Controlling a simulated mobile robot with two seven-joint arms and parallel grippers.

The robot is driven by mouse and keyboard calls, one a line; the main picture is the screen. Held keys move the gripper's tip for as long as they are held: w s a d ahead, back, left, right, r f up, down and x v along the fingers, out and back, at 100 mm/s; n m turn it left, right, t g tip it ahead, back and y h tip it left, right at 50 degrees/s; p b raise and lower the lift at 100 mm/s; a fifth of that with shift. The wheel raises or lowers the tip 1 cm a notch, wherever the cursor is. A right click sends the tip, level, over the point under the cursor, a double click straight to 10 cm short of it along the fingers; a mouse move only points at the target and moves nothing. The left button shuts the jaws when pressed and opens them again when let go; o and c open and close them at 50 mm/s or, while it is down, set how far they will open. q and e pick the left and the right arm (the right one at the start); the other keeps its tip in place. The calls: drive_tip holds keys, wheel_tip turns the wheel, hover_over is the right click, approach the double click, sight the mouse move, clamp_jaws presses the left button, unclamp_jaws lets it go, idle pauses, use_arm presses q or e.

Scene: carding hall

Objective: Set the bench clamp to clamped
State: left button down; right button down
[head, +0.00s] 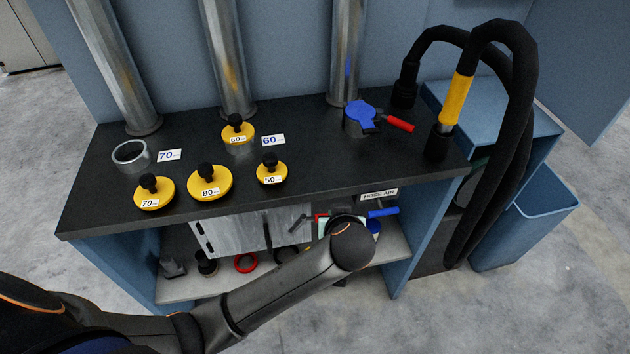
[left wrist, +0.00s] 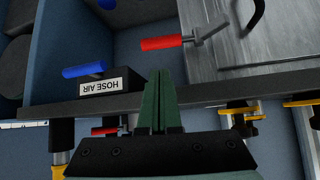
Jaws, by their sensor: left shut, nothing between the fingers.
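The likely bench clamp is a red-handled metal lever (left wrist: 165,43) below the bench top, beside the grey panel. In the left wrist view its red grip points left and its metal end meets the panel's edge. My right gripper is not in view.
A blue-handled valve (head: 383,212) labelled HOSE AIR is close right of my left gripper. The bench-top edge (head: 250,208) runs above it. A blue fitting (head: 360,116) with a red handle, yellow knobbed caps (head: 209,184) and pipes stand on the bench. A shelf (head: 185,290) holds small items.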

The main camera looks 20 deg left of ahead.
use_arm(q)
drive_tip(key=shift+n, duration=0.4)
drive_tip(key=b+x, duration=0.1)
drive_tip(key=x, duration=0.7)
drive_tip(key=shift+w+a+f, duration=0.2)
drive_tip(key=shift+w+f, duration=0.05)
drive_tip(key=shift+w, duration=0.1)
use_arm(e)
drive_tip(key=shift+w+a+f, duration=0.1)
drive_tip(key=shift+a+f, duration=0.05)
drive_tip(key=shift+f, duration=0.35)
use_arm(q)
drive_tip(key=shift+f, duration=0.1)
drive_tip(key=shift+s+d+m, duration=0.1)
drive_tip(key=shift+s+m, duration=0.1)
drive_tip(key=shift+m, duration=0.1)
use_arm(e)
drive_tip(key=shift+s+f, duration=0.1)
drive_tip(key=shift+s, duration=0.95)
